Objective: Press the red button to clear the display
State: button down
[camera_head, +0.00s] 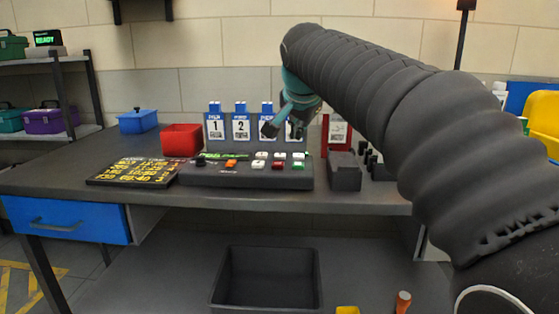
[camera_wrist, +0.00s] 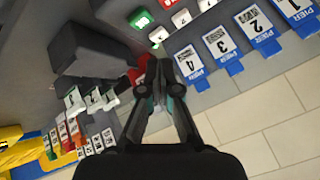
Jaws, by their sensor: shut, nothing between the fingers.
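The control console (camera_head: 215,178) lies on the workbench, with several coloured buttons on its top. The red button (camera_head: 278,165) sits in the front row between a white and a green button; it also shows at the top edge of the wrist view (camera_wrist: 168,3). A small display (camera_head: 226,156) with green text, too small to read, is at the console's back left. My gripper (camera_head: 282,127) is shut and empty, raised above the console's back right side and in front of the pier cards. In the wrist view, its fingertips (camera_wrist: 159,62) are apart from the red button.
Numbered pier cards (camera_head: 240,126) stand behind the console; my gripper hides part of them. A dark block (camera_head: 345,172) and a red card holder (camera_head: 337,133) are to the right. A yellow-lettered board (camera_head: 133,169) and a red bin (camera_head: 181,139) are to the left.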

notch_tip(320, 180, up, 3)
jog(key=m, duration=0.1)
send_over(279, 164)
jog(key=shift+a+f+t, duration=0.1)
jog(key=shift+f+t, duration=0.1)
jog(key=shift+t, duration=0.1)
jog(key=shift+f, duration=0.1)
notch_tip(279, 164, down, 9)
jog(key=b, duration=0.8)
jog(key=shift+s+r, duration=0.1)
jog(key=shift+r, duration=0.1)
jog(key=shift+f, duration=0.1)
dwell(0.7)
jog(key=shift+f, duration=0.3)
jog(key=shift+f+b, duration=0.5)
jog(key=shift+b, duration=0.05)
dwell(0.9)
jog(key=shift+r, duration=0.15)
jog(key=shift+r+p, duration=0.75)
jog(key=shift+p, duration=0.1)
